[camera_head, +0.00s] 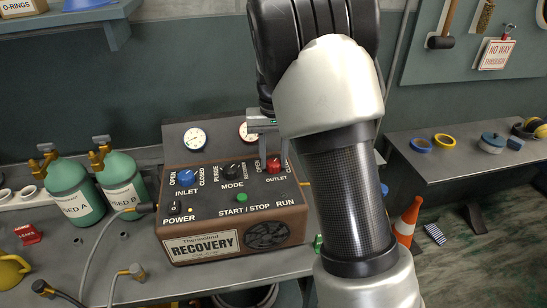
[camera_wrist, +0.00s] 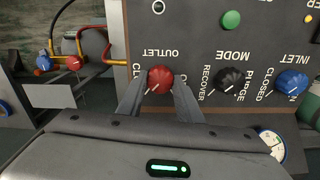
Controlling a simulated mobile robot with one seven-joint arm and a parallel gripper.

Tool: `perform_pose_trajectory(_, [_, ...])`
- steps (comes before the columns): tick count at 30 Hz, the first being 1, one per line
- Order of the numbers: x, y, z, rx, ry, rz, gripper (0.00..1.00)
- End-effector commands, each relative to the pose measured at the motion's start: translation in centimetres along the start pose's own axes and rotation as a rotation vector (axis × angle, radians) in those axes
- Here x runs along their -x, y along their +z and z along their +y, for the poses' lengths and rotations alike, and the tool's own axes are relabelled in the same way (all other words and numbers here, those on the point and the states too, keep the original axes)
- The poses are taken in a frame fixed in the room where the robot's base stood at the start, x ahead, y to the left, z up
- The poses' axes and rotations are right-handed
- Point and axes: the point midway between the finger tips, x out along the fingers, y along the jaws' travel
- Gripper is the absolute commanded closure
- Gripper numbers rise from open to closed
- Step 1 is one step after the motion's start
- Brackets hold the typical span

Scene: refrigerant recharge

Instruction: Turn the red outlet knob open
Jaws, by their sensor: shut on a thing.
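The red outlet knob (camera_head: 274,165) sits at the right of the recovery machine's top panel, beside the OUTLET label. In the wrist view the red knob (camera_wrist: 160,79) lies between my two fingertips, and its white pointer mark runs toward the lower left of that picture. My gripper (camera_head: 271,157) reaches down from above and is shut on the knob; it also shows in the wrist view (camera_wrist: 160,92). The recovery machine (camera_head: 185,222) stands on the grey bench. My forearm hides part of the panel's right side in the head view.
The blue inlet knob (camera_head: 186,176) and black mode knob (camera_head: 232,168) are left of the red one. A green start/stop button (camera_head: 241,198) is in front. Gauges (camera_head: 194,138) stand behind.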

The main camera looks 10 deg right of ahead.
Motion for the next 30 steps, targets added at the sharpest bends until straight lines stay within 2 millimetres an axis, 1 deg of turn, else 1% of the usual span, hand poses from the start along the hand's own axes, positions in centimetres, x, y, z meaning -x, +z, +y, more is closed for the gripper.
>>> perform_pose_trajectory(8, [0.12,-0.05,0.07,0.199,-0.002,0.001,0.90])
perform_pose_trajectory(30, [0.18,-0.07,0.11,0.901,-0.001,0.002,0.90])
